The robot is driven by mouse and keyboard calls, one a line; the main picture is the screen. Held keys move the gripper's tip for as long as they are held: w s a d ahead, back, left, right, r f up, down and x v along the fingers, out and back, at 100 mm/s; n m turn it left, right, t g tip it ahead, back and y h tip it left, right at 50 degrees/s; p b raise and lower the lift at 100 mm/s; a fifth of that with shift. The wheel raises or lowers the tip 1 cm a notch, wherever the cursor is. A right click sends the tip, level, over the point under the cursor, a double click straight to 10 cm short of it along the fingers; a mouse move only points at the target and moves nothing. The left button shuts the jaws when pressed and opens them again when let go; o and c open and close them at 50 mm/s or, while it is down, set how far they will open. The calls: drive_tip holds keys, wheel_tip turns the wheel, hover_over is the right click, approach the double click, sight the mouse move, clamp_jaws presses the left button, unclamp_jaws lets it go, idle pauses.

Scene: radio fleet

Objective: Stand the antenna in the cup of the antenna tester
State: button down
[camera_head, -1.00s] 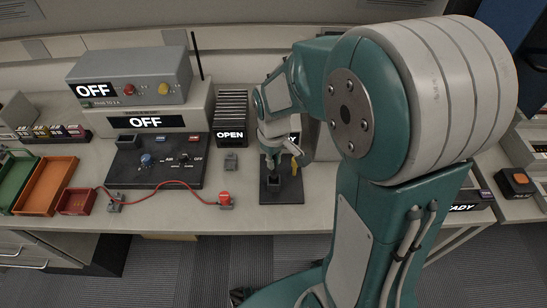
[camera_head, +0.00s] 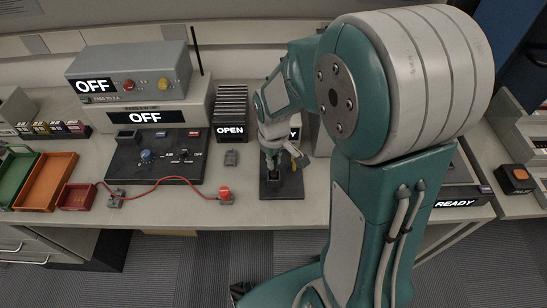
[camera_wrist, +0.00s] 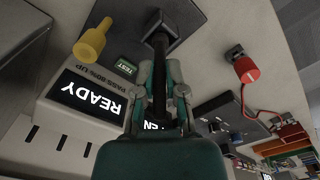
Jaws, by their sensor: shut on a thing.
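My gripper (camera_wrist: 162,95) is shut on the antenna (camera_wrist: 160,68), a dark rod that runs from between the fingers toward the cup. The cup (camera_wrist: 158,22) is a small dark square socket on the black plate of the antenna tester (camera_wrist: 95,90), whose display reads READY. In the wrist view the antenna's far end meets the cup's opening; I cannot tell whether it is inside or just over it. In the head view my gripper (camera_head: 272,160) is above the tester's black plate (camera_head: 290,190), and my wrist partly covers the tester display.
Left of the plate are a red plug (camera_head: 225,192) on a red cable, a slotted rack (camera_head: 231,105) marked OPEN and stacked units marked OFF (camera_head: 146,117). Trays (camera_head: 45,180) lie far left.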

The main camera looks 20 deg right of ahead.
drive_tip(key=shift+f, duration=0.85)
drive_tip(key=c, duration=0.6)
unclamp_jaws()
drive_tip(key=shift+c, duration=0.2)
drive_tip(key=shift+r, duration=0.15)
wheel_tip(320, 180, up, 12)
drive_tip(key=shift+a+f, duration=0.1)
drive_tip(key=shift+f, duration=0.05)
